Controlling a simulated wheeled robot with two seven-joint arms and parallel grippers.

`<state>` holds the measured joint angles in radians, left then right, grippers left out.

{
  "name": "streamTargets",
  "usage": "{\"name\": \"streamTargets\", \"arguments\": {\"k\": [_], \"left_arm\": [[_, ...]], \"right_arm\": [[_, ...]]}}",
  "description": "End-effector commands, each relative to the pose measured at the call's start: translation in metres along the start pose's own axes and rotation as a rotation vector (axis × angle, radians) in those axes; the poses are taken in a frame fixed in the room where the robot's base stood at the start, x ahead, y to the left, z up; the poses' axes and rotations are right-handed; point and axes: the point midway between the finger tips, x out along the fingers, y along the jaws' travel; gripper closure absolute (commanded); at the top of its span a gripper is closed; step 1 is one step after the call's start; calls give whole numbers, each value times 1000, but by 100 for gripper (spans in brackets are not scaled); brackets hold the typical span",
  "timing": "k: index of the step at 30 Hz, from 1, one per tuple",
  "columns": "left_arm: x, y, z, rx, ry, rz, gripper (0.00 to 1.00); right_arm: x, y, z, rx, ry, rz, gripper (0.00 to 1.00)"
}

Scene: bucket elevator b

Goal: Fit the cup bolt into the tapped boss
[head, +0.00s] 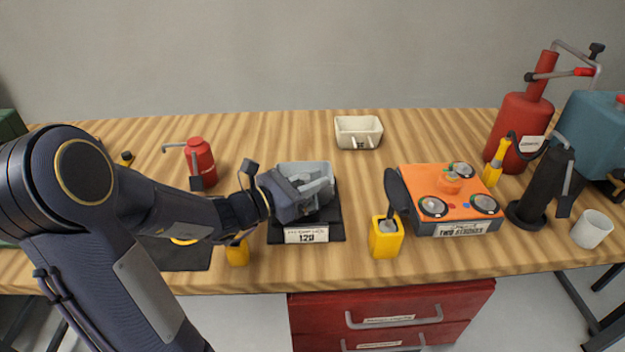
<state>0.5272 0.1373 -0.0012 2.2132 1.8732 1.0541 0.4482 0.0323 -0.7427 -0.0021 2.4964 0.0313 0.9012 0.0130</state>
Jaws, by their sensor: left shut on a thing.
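My left gripper (322,194) reaches in from the left and is over the grey tray (305,168) on a black base, with its fingers low inside it. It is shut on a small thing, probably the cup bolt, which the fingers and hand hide. I cannot make out its shape or tilt. I cannot tell for certain which part is the tapped boss; an orange raised piece (450,184) stands on the orange-topped station (422,179) to the right, among several round dark-rimmed discs. My right gripper is not in view.
A yellow holder (385,238) with a dark paddle-shaped tool stands between tray and station. A cream bin (358,132) sits behind. A red bottle (200,160) is at left; a red cylinder (519,128), black stand (543,185) and white cup (591,229) are at right.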

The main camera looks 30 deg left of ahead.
Motion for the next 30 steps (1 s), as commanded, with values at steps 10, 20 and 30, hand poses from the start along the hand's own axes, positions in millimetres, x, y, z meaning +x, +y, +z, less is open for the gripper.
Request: {"name": "streamTargets", "arguments": {"k": [10, 20, 30], "left_arm": [[0, 0, -10, 0, -1, 0, 100], [0, 0, -18, 0, -1, 0, 100], [0, 0, -18, 0, 0, 0, 55]], "right_arm": [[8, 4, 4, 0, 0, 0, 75], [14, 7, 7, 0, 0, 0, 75], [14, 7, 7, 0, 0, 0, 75]]}}
